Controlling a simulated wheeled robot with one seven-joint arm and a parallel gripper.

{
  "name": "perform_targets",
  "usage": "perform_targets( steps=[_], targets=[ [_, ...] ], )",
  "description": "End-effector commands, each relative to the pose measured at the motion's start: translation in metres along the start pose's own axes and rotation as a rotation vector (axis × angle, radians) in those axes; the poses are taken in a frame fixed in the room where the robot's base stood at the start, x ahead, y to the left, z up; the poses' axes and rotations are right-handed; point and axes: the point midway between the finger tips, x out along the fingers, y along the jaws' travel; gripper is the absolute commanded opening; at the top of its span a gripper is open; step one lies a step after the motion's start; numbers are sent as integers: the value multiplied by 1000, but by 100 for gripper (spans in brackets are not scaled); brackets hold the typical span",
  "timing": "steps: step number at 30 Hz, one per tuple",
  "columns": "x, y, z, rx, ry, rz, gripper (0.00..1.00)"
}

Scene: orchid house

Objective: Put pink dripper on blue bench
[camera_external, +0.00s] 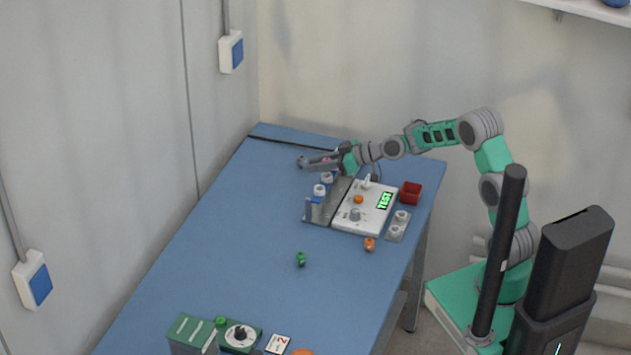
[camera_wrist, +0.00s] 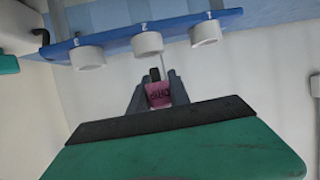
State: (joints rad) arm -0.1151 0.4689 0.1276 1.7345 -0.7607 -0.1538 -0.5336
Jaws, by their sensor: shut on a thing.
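My gripper (camera_external: 308,162) reaches over the far end of the blue bench (camera_external: 225,240), beyond the grey stand. Its jaws are shut on the pink dripper (camera_wrist: 159,94), which sits between the fingers (camera_wrist: 158,88) in the wrist view. Dark marks show on the dripper's face. In the external view only a small bit of pink (camera_external: 326,159) shows at the fingers. I cannot tell how high the dripper is above the bench.
A blue numbered rack (camera_wrist: 120,38) with white-capped pieces (camera_wrist: 147,44) is close to the gripper. A green piece (camera_external: 301,259) lies nearer. The bench's left middle is clear.

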Motion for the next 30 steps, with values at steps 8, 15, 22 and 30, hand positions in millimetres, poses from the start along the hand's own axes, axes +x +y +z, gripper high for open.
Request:
perform_targets(
  steps=[8,15,22,30],
  targets=[
    [9,0,24,-1,0,1,0],
    [11,0,28,0,0,1,0],
    [11,0,28,0,0,0,34],
    [11,0,28,0,0,0,45]
  ],
)
